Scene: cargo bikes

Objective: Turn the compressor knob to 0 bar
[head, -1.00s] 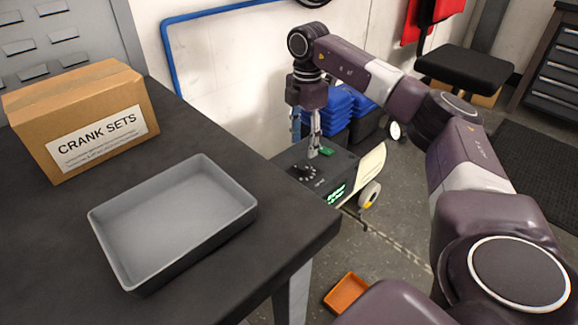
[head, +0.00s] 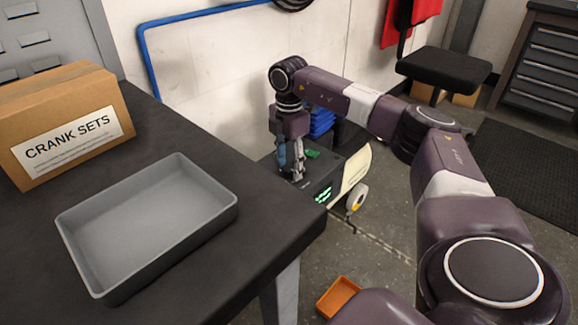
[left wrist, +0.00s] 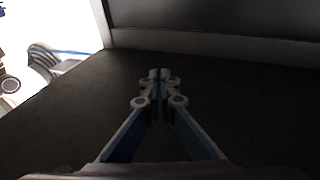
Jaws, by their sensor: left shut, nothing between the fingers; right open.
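The compressor (head: 326,176) is a dark box on the floor beyond the workbench, with a green part on top and a lit green display on its front. My right gripper (head: 291,172) points down over the left part of its top, with its fingers apart. The knob is hidden behind these fingers, and I cannot tell whether they touch it or where it points. My left gripper (left wrist: 160,75) is shut and empty in the left wrist view, in front of a dark surface. It does not show in the head view.
The dark workbench (head: 215,245) holds a grey tray (head: 62,240) and a cardboard box (head: 62,84) labelled crank sets. Blue bins (head: 321,122) stand behind the compressor. An orange tray (head: 338,297) lies on the floor. Open floor lies right of the compressor.

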